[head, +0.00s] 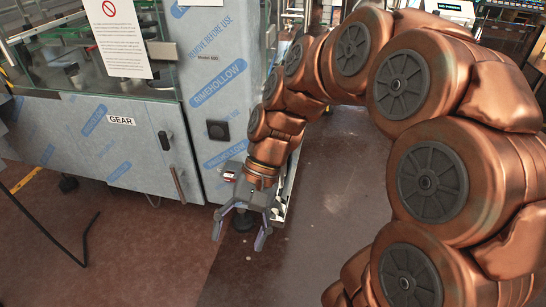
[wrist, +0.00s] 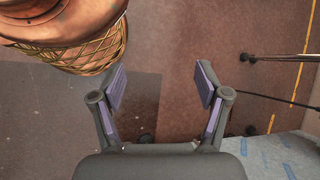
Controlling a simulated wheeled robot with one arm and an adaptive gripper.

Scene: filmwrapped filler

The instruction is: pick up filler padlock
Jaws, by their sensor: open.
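My gripper (head: 239,238) hangs low over the floor, in front of the right corner of the film-wrapped filler (head: 80,140). It points down, and its two fingers are spread apart. In the wrist view my gripper (wrist: 161,84) is open, with only floor between the fingers. No padlock can be made out for certain in either view. A small black square fitting (head: 218,129) sits on the filler's right panel, above and behind my gripper; I cannot tell whether it is a lock. A black latch (head: 164,140) is on the door beside the GEAR label.
The brown floor (head: 130,250) is open in front of the filler. A black cable (head: 85,245) lies on it at the left, near a yellow floor line (head: 27,180). In the wrist view the blue-marked wrapped panel (wrist: 280,157) shows at the lower right.

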